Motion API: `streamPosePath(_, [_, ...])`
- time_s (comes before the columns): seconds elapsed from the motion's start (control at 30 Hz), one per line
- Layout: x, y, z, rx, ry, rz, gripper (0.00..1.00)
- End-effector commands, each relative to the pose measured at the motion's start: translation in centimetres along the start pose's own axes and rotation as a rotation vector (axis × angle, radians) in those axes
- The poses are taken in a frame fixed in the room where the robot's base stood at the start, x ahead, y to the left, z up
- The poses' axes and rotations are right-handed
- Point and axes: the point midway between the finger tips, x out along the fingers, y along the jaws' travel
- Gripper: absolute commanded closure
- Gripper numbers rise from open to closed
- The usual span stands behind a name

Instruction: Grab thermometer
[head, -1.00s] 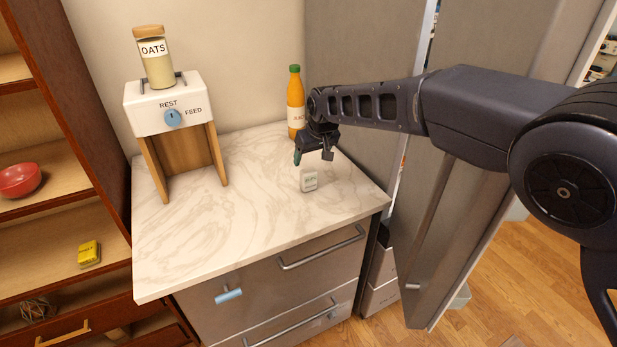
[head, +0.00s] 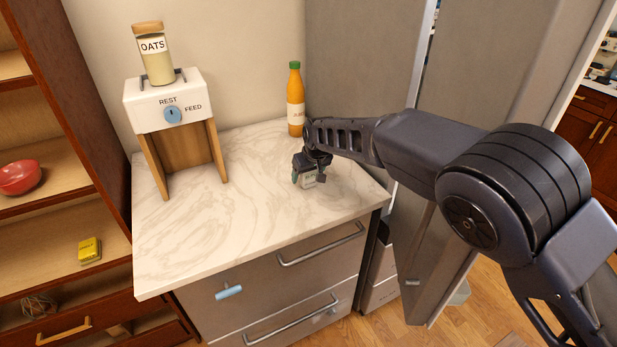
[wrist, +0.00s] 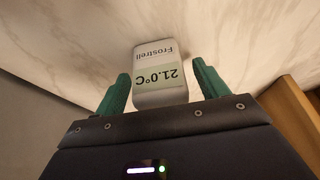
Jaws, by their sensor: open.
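The thermometer (wrist: 159,72) is a small white block with a pale green display reading 21.0°C and the word Frostrell. It stands on the marble counter near its right end, and in the head view (head: 309,182) my gripper partly covers it. My gripper (wrist: 159,88) is open, with its green fingers on either side of the thermometer's near part. I see gaps between the fingers and the thermometer, so it is not clamped. In the head view my gripper (head: 309,176) is low over the counter.
An orange juice bottle (head: 295,100) stands behind my gripper. A white dispenser (head: 150,103) with wooden legs and an oats jar (head: 153,55) on top is at the left. The marble counter (head: 235,215) is clear in the middle and front. A grey fridge door (head: 355,70) is close on the right.

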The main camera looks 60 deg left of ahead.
Motion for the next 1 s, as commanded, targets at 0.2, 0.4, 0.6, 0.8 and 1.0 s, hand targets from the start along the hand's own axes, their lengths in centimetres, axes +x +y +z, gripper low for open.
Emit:
streamPosePath(0.2, [0.7, 0.0, 0.0, -0.001, 0.0, 0.0, 0.27])
streamPosePath(0.4, [0.7, 0.0, 0.0, -0.001, 0.0, 0.0, 0.41])
streamPosePath(0.6, [0.7, 0.0, 0.0, -0.001, 0.0, 0.0, 0.77])
streamPosePath(0.8, [0.6, -0.1, 0.0, -0.001, 0.0, 0.0, 0.77])
streamPosePath(1.0, [-0.7, 0.0, -0.6, 0.0, 0.001, -0.001, 0.77])
